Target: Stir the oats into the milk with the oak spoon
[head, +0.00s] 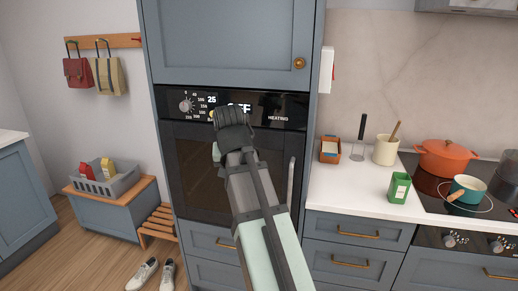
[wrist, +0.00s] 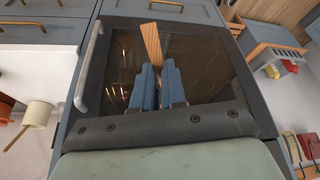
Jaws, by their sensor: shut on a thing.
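My gripper (head: 233,118) is in front of the oven, left of the counter. In the wrist view its blue fingers (wrist: 158,88) are shut on a flat wooden utensil (wrist: 152,42), which sticks out beyond the fingertips. Its shape is partly hidden, so I cannot tell whether it is the oak spoon. Another wooden handle (head: 395,129) stands in a cream crock (head: 386,151) on the counter. A teal saucepan (head: 462,190) with a wooden handle sits on the hob at right; I cannot make out its contents. A green carton (head: 400,188) stands left of it. I cannot identify the oats.
An orange lidded pot (head: 448,157) stands at the back of the hob. The tall oven cabinet (head: 230,40) is close to my gripper. A bench with a grey crate (head: 104,182) is at left.

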